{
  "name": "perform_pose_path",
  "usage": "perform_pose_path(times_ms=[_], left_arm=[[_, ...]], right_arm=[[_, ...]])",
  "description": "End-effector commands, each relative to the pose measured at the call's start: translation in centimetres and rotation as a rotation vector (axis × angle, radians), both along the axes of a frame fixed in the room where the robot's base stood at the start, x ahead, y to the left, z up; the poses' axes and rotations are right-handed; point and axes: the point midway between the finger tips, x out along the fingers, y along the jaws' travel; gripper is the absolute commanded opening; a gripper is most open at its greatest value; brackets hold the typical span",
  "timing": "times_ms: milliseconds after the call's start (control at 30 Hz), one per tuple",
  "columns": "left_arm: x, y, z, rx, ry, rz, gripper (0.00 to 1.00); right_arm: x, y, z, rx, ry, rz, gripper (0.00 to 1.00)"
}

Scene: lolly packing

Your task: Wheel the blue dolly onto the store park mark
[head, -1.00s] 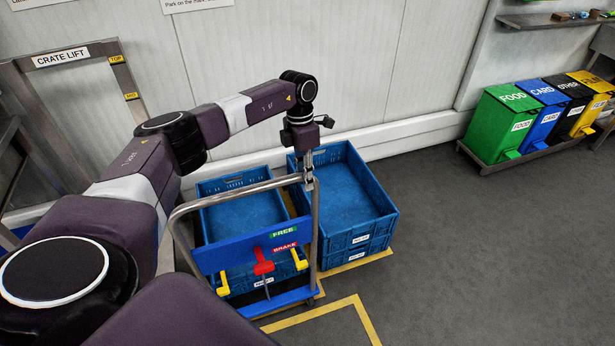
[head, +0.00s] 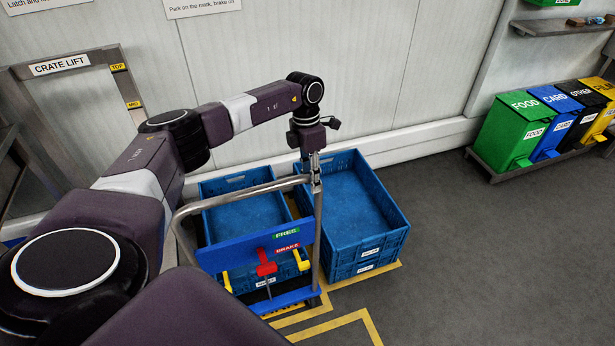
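The blue dolly (head: 225,259) stands near the wall, with a grey tube handle and a blue end panel marked FREE and BRAKE. A red lever (head: 266,268) sits on the panel near the BRAKE label. A blue crate (head: 245,215) rides on the dolly. My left gripper (head: 316,166) is at the right upper corner of the handle and looks shut on it. Yellow floor lines (head: 345,318) lie in front of the dolly, and another piece shows by its near right corner; which is the store park mark cannot be read. My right gripper is not in view.
A stack of blue crates (head: 385,250) stands close to the dolly's right, on yellow lines. The crate lift (head: 75,62) is at the left. Coloured bins (head: 515,130) stand at the right wall. Grey floor (head: 480,270) is clear at the right front.

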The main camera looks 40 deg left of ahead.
Motion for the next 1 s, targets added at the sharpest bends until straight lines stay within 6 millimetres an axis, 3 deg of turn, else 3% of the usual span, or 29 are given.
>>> perform_pose_path(times_ms=[267,733,867,1000], left_arm=[[0.0,0.4,0.1,0.006,0.000,0.005,0.38],[0.0,0.5,0.3,0.007,0.000,0.007,0.38],[0.2,0.7,1.7,0.007,-0.002,0.006,0.38],[0.4,1.1,4.5,0.006,-0.005,0.007,0.38]], right_arm=[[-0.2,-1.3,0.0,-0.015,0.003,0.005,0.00],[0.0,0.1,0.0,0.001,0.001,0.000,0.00],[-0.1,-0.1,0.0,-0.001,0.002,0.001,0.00],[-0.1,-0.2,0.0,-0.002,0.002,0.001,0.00]])
